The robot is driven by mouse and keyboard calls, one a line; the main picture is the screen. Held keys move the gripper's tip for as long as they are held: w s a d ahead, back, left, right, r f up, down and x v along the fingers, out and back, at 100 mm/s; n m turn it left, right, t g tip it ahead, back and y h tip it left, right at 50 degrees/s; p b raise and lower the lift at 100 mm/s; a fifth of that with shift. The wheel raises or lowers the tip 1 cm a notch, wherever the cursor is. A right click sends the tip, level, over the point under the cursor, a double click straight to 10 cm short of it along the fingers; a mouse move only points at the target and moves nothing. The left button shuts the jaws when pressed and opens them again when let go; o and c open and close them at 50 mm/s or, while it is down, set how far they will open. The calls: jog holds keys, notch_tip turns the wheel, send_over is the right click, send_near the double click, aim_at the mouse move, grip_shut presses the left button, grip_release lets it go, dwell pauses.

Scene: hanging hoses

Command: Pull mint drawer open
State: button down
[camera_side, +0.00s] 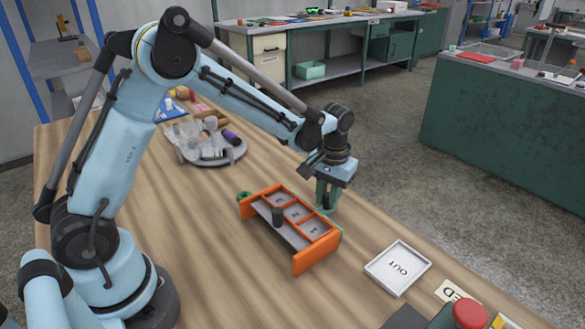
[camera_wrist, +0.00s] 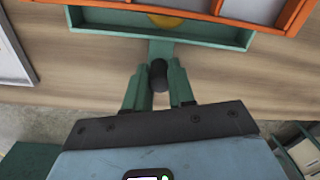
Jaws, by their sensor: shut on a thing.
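The orange unit (camera_side: 316,254) stands on the wooden table, with several grey compartments on its top. The mint drawer (camera_wrist: 217,41) sticks out from its side facing my gripper, partly open. A yellow thing (camera_wrist: 166,20) lies inside the drawer, partly cut off by the frame. In the wrist view, the drawer has a dark round knob (camera_wrist: 158,75) on a mint tab. My gripper (camera_side: 327,203) points down beside the far side of the unit; its green fingers are shut on the knob. In the side view, the unit and fingers hide most of the drawer.
A white tray marked OUT (camera_side: 398,268) lies to the right, with a red round button (camera_side: 470,314) nearer the front. A grey tray of mixed items (camera_side: 205,140) sits behind.

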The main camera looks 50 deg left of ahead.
jog(key=w, duration=0.5)
jog(key=c, duration=1)
grip_release()
jog(key=shift+o, duration=0.2)
jog(key=shift+r, duration=0.1)
notch_tip(320, 180, up, 12)
jog(key=shift+d, duration=0.25)
